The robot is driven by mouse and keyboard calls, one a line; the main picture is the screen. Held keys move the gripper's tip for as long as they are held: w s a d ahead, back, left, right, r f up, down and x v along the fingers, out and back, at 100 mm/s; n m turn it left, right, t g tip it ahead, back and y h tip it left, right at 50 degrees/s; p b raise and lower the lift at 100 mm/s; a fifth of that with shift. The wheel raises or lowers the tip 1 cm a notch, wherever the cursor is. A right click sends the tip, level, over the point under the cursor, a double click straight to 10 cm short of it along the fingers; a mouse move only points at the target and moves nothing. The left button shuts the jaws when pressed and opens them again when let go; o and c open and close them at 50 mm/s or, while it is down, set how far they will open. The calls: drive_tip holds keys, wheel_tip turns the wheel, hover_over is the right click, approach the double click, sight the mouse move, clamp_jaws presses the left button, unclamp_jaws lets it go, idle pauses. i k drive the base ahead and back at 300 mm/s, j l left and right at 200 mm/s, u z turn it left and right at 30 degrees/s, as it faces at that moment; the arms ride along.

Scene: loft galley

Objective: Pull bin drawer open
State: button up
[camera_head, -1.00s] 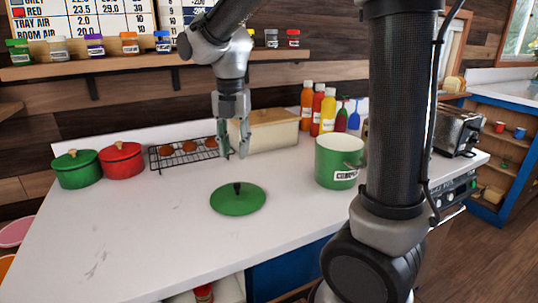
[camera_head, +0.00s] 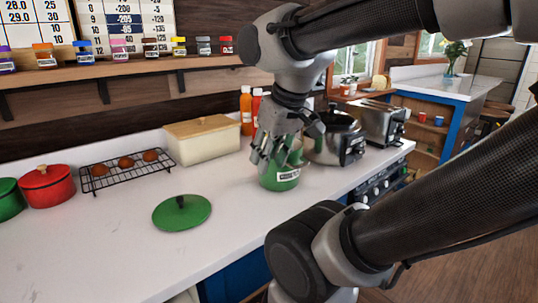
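No bin drawer can be made out for certain. A blue cabinet front (camera_head: 236,278) shows below the white counter (camera_head: 110,260), partly hidden by my arm, and no handle is visible on it. My gripper (camera_head: 264,155) hangs over the counter, pointing down, in front of the green pot (camera_head: 280,180) in the picture. It covers much of the pot, and I cannot tell if they touch. The fingers overlap in this view, so their opening is unclear.
A green lid (camera_head: 182,213) lies on the counter. A red pot (camera_head: 47,186), a wire rack (camera_head: 124,170), a cream bread box (camera_head: 203,140), a steel cooker (camera_head: 335,142) and a toaster (camera_head: 381,122) stand along the back. The front left counter is clear.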

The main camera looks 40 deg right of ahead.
sight(236, 281)
drive_tip(key=k+l+z, duration=0.5)
drive_tip(key=j, duration=0.4)
drive_tip(key=k+j+z, duration=0.1)
drive_tip(key=j, duration=0.3)
drive_tip(key=k+j, duration=0.15)
drive_tip(key=j, duration=0.25)
drive_tip(key=i+j+z, duration=0.05)
